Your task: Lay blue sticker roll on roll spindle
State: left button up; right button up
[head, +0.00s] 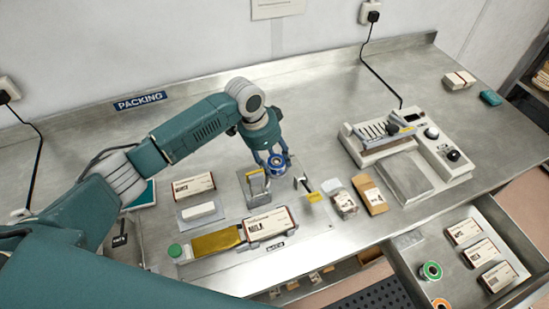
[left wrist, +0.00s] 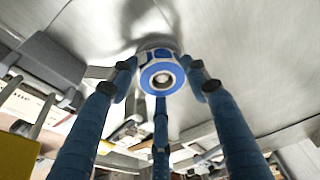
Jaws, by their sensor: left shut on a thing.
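The blue sticker roll (head: 279,162) is held in my left gripper (head: 275,160), above the steel table's middle. In the left wrist view the blue roll (left wrist: 161,73) shows its round end, with a pale core and dark centre, between the fingers of my left gripper (left wrist: 160,85). Just left of the roll stands a grey upright bracket (head: 256,184) on a plate; to its lower right is a small fixture with a yellow part (head: 313,197). I cannot tell for sure which part is the roll spindle. My right gripper is not in view.
Cartons (head: 267,225) and a gold strip (head: 217,241) lie at the front. A sealing machine (head: 405,155) stands right. An open drawer (head: 411,239) at lower right holds cartons, a green roll (head: 431,270) and an orange roll (head: 440,304).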

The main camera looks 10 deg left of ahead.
pick_arm(q)
jog(key=shift+f, duration=0.15)
dwell(0.8)
jog(key=o, duration=1.2)
jog(key=shift+v, duration=6.1)
